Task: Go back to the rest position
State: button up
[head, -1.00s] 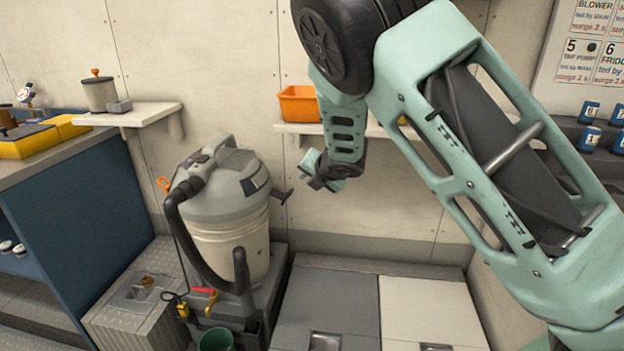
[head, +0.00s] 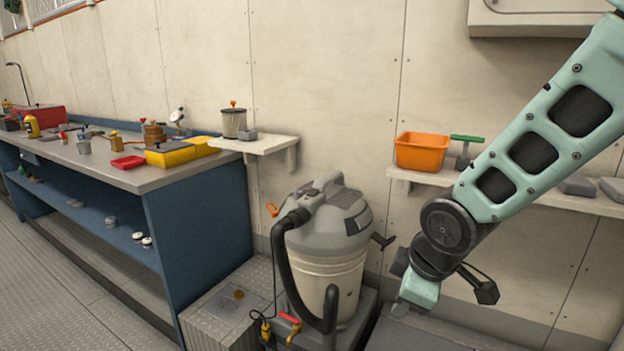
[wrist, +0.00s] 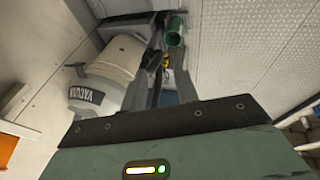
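My gripper (head: 402,306) hangs at the lower right of the head view, at the end of my lowered arm. It is just right of the vacuum's lower body, and its fingers are small and hard to make out there. In the wrist view my gripper (wrist: 162,74) shows two grey fingers apart, with nothing held between them. The grey wet vacuum (head: 326,235) stands upright on a dark base; it also shows tilted in the wrist view (wrist: 112,72), beyond the fingers.
A wall shelf with an orange bin (head: 422,152) is behind my arm. A small shelf (head: 262,144) holds a canister. A blue workbench (head: 195,225) with tools and yellow boxes is at left. A green cup (wrist: 174,30) shows in the wrist view. Floor at far left is clear.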

jog(key=s+a+r+m+g, duration=0.1)
jog(key=s+m+g, duration=0.15)
jog(key=s, duration=0.75)
jog(key=s+a+r+m+g, duration=0.1)
jog(key=s+r+m+g, duration=0.15)
jog(key=s, duration=0.85)
notch_tip(320, 180, up, 14)
jog(key=p, duration=1.4)
jog(key=shift+s+d+t+h, duration=0.15)
jog(key=shift+t+h, duration=0.15)
jog(key=shift+t, duration=0.1)
